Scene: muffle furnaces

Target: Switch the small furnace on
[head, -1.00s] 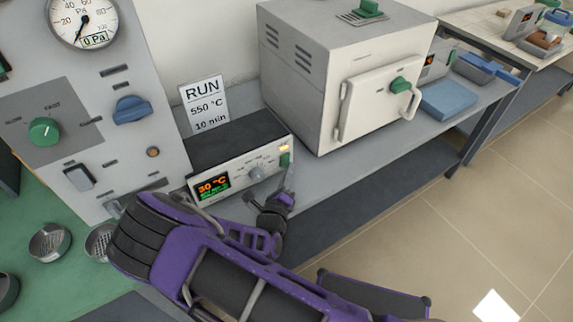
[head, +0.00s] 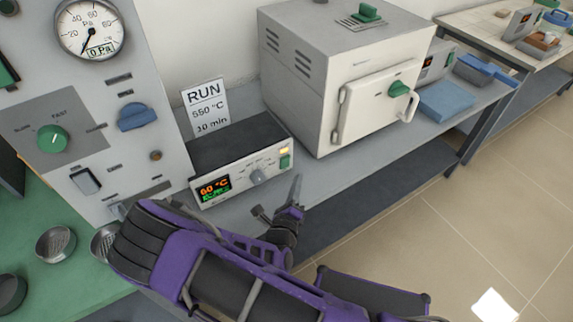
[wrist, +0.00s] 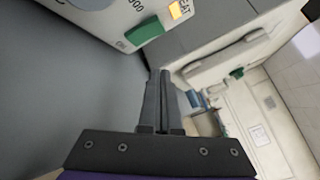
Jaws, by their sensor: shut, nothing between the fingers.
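The small furnace (head: 355,80) is a grey box with a closed pale door and a green knob, standing on the bench. Its control box (head: 240,160) sits in front to the left, with a lit display reading 60 °C, a round dial and a green switch (head: 285,161) under a lit yellow lamp. In the wrist view the green switch (wrist: 145,31) and the glowing HEAT lamp (wrist: 179,9) are at the top. My gripper (head: 296,190) is shut and empty, just in front of and below the switch, apart from it. Its fingers (wrist: 161,90) are together in the wrist view.
A sign (head: 206,104) reading RUN 550 °C 10 min stands behind the control box. A grey panel (head: 85,165) with a gauge and knobs is at the left. A blue block (head: 447,98) lies right of the furnace. The floor on the right is clear.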

